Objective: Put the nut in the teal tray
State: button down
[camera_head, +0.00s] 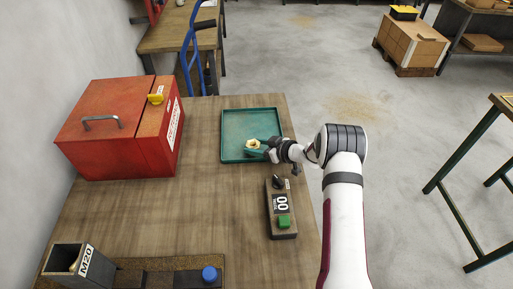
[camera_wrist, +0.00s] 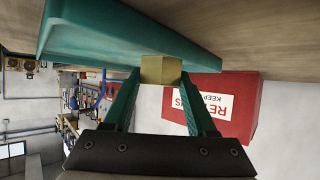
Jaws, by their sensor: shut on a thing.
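The brass nut (camera_head: 253,144) is between the fingertips of my gripper (camera_head: 258,149) in the head view. In the wrist view the nut (camera_wrist: 161,70) is gripped between the two teal fingers of my gripper (camera_wrist: 160,80). The teal tray (camera_head: 235,115) lies on the wooden bench, and the nut appears over its right part in the head view. The wrist view shows the tray (camera_wrist: 100,28) close by, along the nut's edge. I cannot tell whether the nut touches the tray floor.
A red box (camera_head: 120,130) stands left of the tray; it also shows in the wrist view (camera_wrist: 230,105). A control box with a green button (camera_head: 284,222) sits in front of the tray. A bin marked M20 (camera_head: 75,262) and a blue-capped item (camera_head: 209,274) are at the front left. The bench middle is clear.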

jog(key=shift+f, duration=0.5)
jog(key=shift+f, duration=0.1)
jog(key=shift+c, duration=1)
grip_release()
